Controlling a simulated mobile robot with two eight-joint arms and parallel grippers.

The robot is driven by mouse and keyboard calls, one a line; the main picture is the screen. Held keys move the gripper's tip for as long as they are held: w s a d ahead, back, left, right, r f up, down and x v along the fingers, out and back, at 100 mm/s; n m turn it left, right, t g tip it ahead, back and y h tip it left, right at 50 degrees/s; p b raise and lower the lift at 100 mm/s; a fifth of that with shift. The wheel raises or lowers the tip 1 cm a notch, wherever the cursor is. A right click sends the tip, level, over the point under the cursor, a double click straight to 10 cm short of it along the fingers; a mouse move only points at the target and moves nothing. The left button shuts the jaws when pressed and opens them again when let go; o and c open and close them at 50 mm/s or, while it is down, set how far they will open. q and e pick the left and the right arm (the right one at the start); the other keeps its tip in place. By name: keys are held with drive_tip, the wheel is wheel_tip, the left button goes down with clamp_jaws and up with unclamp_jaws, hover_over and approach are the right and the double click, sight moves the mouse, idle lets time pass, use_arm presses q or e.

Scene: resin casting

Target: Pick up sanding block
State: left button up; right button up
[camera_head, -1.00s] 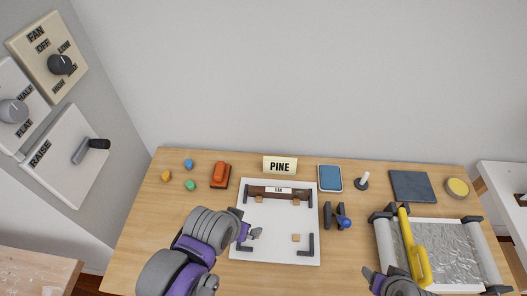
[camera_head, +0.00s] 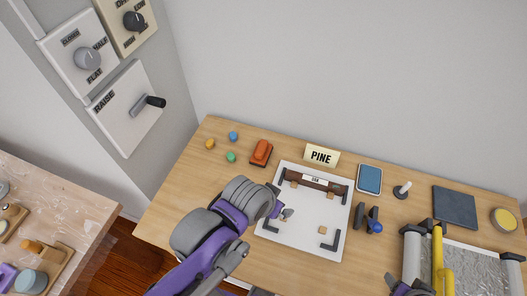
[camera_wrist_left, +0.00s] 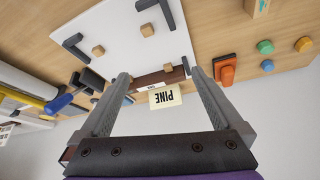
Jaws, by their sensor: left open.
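An orange-red block on a dark base (camera_head: 261,152), which looks like the sanding block, lies on the wooden table left of the PINE sign. It also shows in the left wrist view (camera_wrist_left: 226,75), just outside my finger on the right. My left gripper (camera_head: 284,214) is over the white board, to the right of and nearer than the block, apart from it. In the left wrist view its fingers (camera_wrist_left: 158,75) are spread with nothing between them. My right gripper (camera_head: 404,288) shows only in part at the bottom edge; its jaws are unclear.
The white board (camera_head: 275,240) holds a dark labelled bar (camera_head: 318,184) and small wooden cubes. Yellow, blue and green pieces (camera_head: 231,157) lie left of the block. The PINE sign (camera_head: 321,155) stands behind the board. A wall lever panel (camera_head: 125,110) is at left.

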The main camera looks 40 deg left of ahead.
use_arm(q)
drive_tip(key=n+g+y+b, duration=0.1)
drive_tip(key=n+b, duration=0.2)
drive_tip(key=b, duration=0.5)
approach(261, 148)
use_arm(e)
drive_tip(key=f, duration=0.3)
drive_tip(key=s+f, duration=0.1)
drive_tip(key=f, duration=0.5)
drive_tip(key=shift+s+f, duration=0.2)
drive_tip(key=shift+s, duration=0.15)
use_arm(q)
drive_tip(key=shift+n, duration=0.3)
drive_tip(key=b+x, duration=0.1)
drive_tip(key=x, duration=0.4)
drive_tip(key=shift+w, duration=0.1)
use_arm(e)
drive_tip(key=shift+f, duration=0.45)
use_arm(q)
drive_tip(key=shift+b+x, duration=0.65)
drive_tip(key=shift+x, duration=2.45)
use_arm(e)
drive_tip(key=shift+s+f+g, duration=0.1)
drive_tip(key=shift+f+g, duration=0.2)
drive_tip(key=shift+f, duration=0.25)
use_arm(q)
drive_tip(key=shift+c, duration=0.3)
